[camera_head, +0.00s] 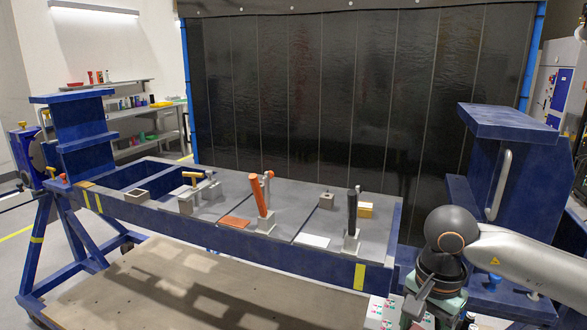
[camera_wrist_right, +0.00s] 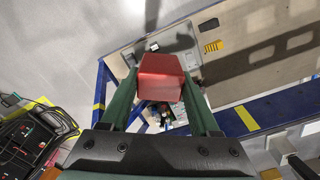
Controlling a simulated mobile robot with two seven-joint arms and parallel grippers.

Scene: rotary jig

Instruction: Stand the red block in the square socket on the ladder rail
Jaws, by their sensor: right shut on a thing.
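The red block (camera_wrist_right: 161,78) is between the two green fingers of my right gripper (camera_wrist_right: 160,88) in the right wrist view. The gripper is shut on it. In the head view my right gripper (camera_head: 430,302) is low at the right, in front of the blue jig's near right end; the block cannot be made out there. A square, open-topped grey socket (camera_head: 137,196) stands near the left end of the jig (camera_head: 300,259). A smaller grey square piece (camera_head: 326,200) stands farther right. I cannot tell which is the rail's socket. My left gripper is out of view.
Upright clamps with an orange handle (camera_head: 258,195) and a black handle (camera_head: 352,211) rise from the jig's deck. A T-handled clamp (camera_head: 192,178) stands left of them. A tall blue end post (camera_head: 490,165) with a grab handle rises at the right.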

